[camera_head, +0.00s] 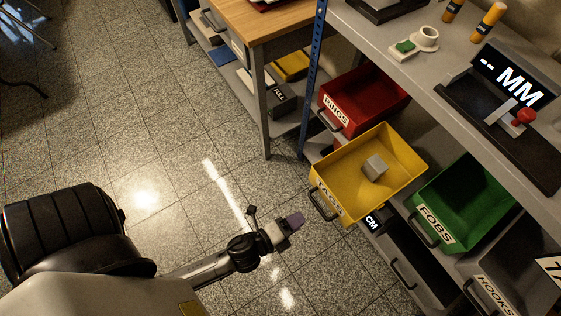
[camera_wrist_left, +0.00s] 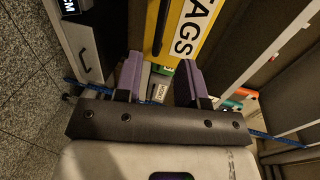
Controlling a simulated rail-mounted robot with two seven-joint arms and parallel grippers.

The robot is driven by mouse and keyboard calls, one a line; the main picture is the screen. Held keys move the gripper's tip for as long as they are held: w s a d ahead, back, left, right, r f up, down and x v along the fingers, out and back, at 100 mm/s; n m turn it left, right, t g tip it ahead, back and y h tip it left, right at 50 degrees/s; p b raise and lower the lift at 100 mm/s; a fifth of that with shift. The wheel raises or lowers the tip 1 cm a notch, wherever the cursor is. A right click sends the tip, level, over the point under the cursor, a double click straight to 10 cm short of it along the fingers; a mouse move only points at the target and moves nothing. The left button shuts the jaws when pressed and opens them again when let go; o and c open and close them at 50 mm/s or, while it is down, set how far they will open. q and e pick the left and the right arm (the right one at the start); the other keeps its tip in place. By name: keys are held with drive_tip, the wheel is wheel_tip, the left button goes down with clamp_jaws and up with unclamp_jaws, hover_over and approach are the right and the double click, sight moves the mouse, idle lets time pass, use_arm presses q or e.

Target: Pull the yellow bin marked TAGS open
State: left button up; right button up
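The yellow bin (camera_head: 345,166), marked TAGS, sticks out from the shelf further than the red and green bins beside it. A grey block (camera_head: 374,168) lies in it. Its dark handle (camera_head: 322,206) is on the front, next to the white label (camera_head: 329,193). My left gripper (camera_head: 293,221) is in front of the bin, apart from the handle, with nothing in it. In the left wrist view, its two purple fingers (camera_wrist_left: 159,80) are spread apart, and the yellow bin front (camera_wrist_left: 152,28) with the handle (camera_wrist_left: 162,25) shows beyond them. My right gripper is not in view.
The red RINGS bin (camera_head: 385,96) and the green FOBS bin (camera_head: 468,198) flank the yellow bin. A grey drawer marked CM (camera_head: 403,262) is below. The blue shelf post (camera_head: 314,65) and wooden table (camera_head: 262,24) are beyond.

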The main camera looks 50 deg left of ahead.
use_arm(q)
drive_tip(key=shift+v, duration=2.55)
drive_tip(key=s+a+f+n+g+y, duration=0.45)
drive_tip(key=a+f+n+g, duration=0.2)
drive_tip(key=n, duration=0.55)
drive_tip(key=s+r+n+g+h, duration=0.1)
drive_tip(key=s+n+g, duration=0.4)
drive_tip(key=n+g, duration=0.1)
drive_tip(key=w+a+r+h, duration=0.2)
drive_tip(key=w+r, duration=0.3)
drive_tip(key=r, duration=0.2)
wheel_tip(320, 180, up, 27)
drive_tip(key=p, duration=2.7)
drive_tip(key=shift+s+d+t+p, duration=0.3)
drive_tip(key=shift+s+t, duration=0.05)
